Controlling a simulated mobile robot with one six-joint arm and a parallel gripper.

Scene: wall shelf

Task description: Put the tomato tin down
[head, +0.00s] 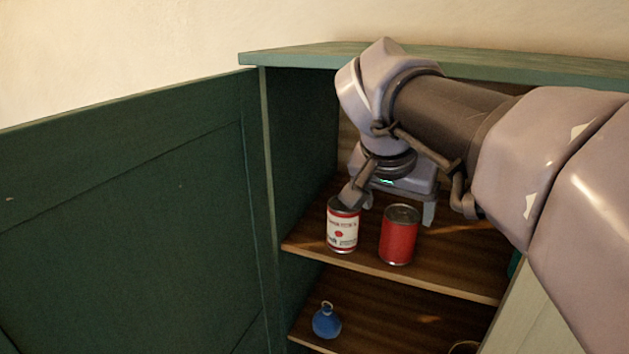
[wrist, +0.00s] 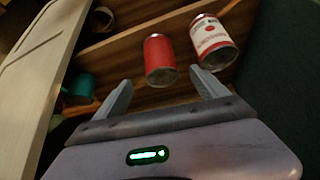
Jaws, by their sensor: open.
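Two tins stand upright on the upper shelf board (head: 305,240) of the cupboard. One is plain red (head: 398,237); the other has a white and red label (head: 342,230) and stands to its left. I cannot read which one is tomato. In the wrist view the red tin (wrist: 159,60) lies just ahead of the gap between the open fingers (wrist: 161,91). The labelled tin (wrist: 213,42) is beyond the right fingertip there. Neither tin is visibly gripped.
A green door (head: 130,220) stands open on the left, and the cupboard's green top (head: 290,55) is close above my wrist. A small blue object with a ring (head: 326,321) sits on the lower shelf. A teal item (wrist: 80,88) shows at left in the wrist view.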

